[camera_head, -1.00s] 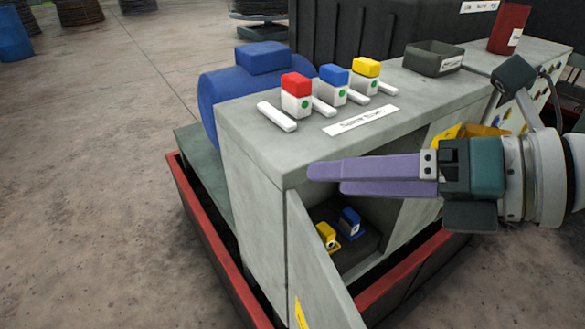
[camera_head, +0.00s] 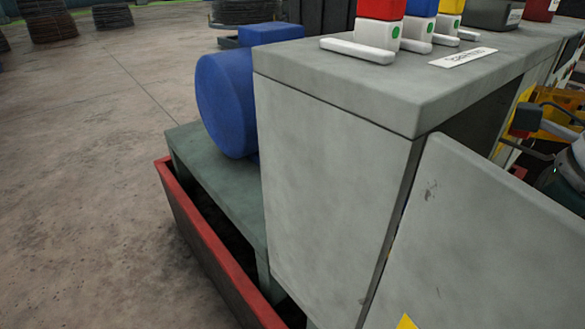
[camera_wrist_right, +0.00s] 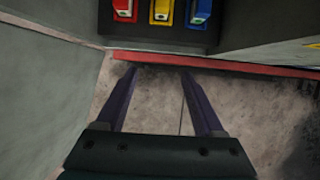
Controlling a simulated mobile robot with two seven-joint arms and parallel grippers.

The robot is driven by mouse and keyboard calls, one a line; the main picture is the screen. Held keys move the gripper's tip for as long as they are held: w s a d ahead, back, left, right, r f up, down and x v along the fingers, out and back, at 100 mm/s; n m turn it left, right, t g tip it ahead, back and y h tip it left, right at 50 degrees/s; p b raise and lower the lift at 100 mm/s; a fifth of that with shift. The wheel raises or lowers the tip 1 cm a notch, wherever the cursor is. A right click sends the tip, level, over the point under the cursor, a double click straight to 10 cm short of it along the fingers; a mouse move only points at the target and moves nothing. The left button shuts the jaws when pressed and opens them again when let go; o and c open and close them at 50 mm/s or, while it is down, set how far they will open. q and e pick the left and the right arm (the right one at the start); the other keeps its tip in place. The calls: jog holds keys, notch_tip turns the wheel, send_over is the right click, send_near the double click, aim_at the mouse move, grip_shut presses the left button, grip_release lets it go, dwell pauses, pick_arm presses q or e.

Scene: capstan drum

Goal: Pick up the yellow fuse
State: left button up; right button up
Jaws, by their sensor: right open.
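In the head view, a yellow-topped fuse (camera_head: 451,7) stands on the grey cabinet top, cut off by the upper edge. A blue-topped fuse (camera_head: 420,9) and a red-topped one (camera_head: 380,10) stand to its left. In the right wrist view, another yellow fuse (camera_wrist_right: 161,11) sits in a dark panel between a red fuse (camera_wrist_right: 124,9) and a blue fuse (camera_wrist_right: 200,12). My right gripper (camera_wrist_right: 158,75) is open and empty; in this picture its fingers are below the panel, apart from the fuses. My left gripper is out of view.
The cabinet's door (camera_head: 480,240) stands open and hides the interior in the head view. A blue motor (camera_head: 226,100) is beside the cabinet. A red-edged base frame (camera_head: 205,245) surrounds it.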

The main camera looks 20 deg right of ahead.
notch_tip(320, 180, down, 7)
jog(key=b, duration=0.6)
jog(key=w+a, duration=0.1)
jog(key=w, duration=0.2)
jog(key=w+a+b, duration=0.1)
jog(key=w+a, duration=0.1)
jog(key=w, duration=0.2)
jog(key=w+a, duration=0.1)
jog(key=w, duration=0.3)
jog(key=shift+a+f, duration=0.15)
jog(key=shift+a, duration=0.25)
jog(key=b+x, duration=0.3)
jog(key=x, duration=0.2)
jog(key=shift+w+a, duration=0.1)
jog(key=shift+w, duration=0.05)
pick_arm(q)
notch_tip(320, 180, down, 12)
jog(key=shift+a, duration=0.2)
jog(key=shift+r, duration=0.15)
pick_arm(e)
grip_shut()
